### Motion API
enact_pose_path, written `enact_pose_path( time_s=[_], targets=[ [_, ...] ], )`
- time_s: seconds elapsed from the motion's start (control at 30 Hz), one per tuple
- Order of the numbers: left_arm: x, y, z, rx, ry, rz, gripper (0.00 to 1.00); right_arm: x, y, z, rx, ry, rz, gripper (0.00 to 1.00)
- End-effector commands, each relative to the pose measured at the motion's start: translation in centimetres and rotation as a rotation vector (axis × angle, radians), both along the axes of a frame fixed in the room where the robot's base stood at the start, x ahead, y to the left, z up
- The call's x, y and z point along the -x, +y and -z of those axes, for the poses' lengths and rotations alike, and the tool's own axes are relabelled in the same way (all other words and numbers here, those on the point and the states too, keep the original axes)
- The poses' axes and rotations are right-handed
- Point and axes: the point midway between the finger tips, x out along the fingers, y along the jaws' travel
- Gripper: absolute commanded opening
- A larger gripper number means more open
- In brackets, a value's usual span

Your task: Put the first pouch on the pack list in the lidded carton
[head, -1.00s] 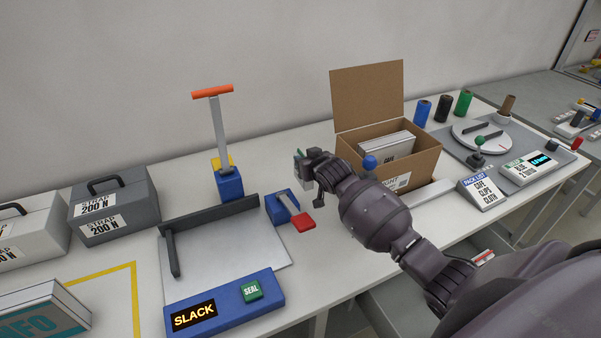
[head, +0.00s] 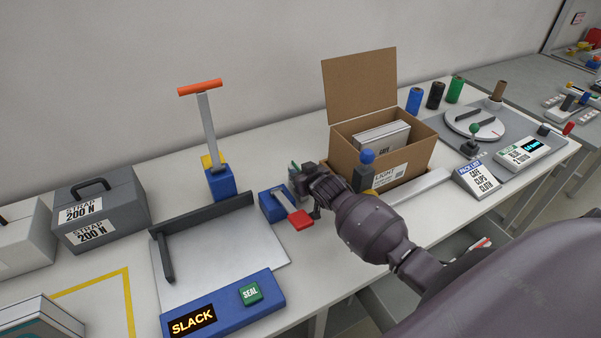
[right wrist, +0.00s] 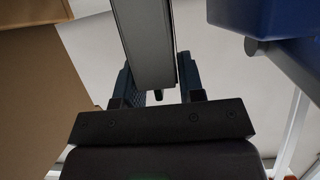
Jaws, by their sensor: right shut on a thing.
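The carton (head: 418,158) is brown and stands open, its lid (head: 360,85) raised at the back. Inside it stand pale flat packs; the front one (head: 385,136) has a label that seems to read CAFE. The pack list (head: 480,181) reads CAFE, CLIPS, CLOTH. My right gripper (head: 298,180) is left of the carton, over the bench beside a red-tipped blue device (head: 274,204). In the right wrist view its fingers (right wrist: 157,92) are shut on a grey slab (right wrist: 146,45), seen narrow side on; I cannot tell what it is. My left gripper is out of view.
A lever with a blue knob (head: 367,157) stands at the carton's front left. An orange-handled upright tool (head: 206,125) and the SEAL panel (head: 225,306) are to the left. Grey STRAP cases (head: 104,208) are at far left. A turntable (head: 478,123) stands at the right.

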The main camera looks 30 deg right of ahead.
Motion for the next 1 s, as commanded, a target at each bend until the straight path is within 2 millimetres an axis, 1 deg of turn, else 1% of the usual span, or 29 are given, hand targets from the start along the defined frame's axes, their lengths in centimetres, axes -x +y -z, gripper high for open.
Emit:
enact_pose_path(
  time_s=[0.03,0.07,0.2,0.53,0.63,0.77,1.0],
  targets=[
    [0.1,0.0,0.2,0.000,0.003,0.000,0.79,0.0,0.0,0.1,0.000,-0.001,0.000,0.00],
    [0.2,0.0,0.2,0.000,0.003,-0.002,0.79,0.0,0.0,0.1,0.000,0.000,0.000,0.40],
    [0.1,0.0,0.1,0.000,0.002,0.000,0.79,0.0,0.0,0.1,0.000,0.000,0.000,0.61],
    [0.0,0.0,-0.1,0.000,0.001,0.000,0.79,0.0,0.0,-0.2,0.000,-0.001,0.000,0.61],
    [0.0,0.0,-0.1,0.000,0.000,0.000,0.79,0.5,0.0,-0.4,0.000,0.000,0.000,0.61],
    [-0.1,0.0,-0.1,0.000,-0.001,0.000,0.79,1.9,0.1,-0.9,0.000,-0.001,-0.001,0.61],
    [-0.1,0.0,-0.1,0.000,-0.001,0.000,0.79,5.5,0.3,-2.4,-0.001,0.000,0.000,0.61]
  ],
)
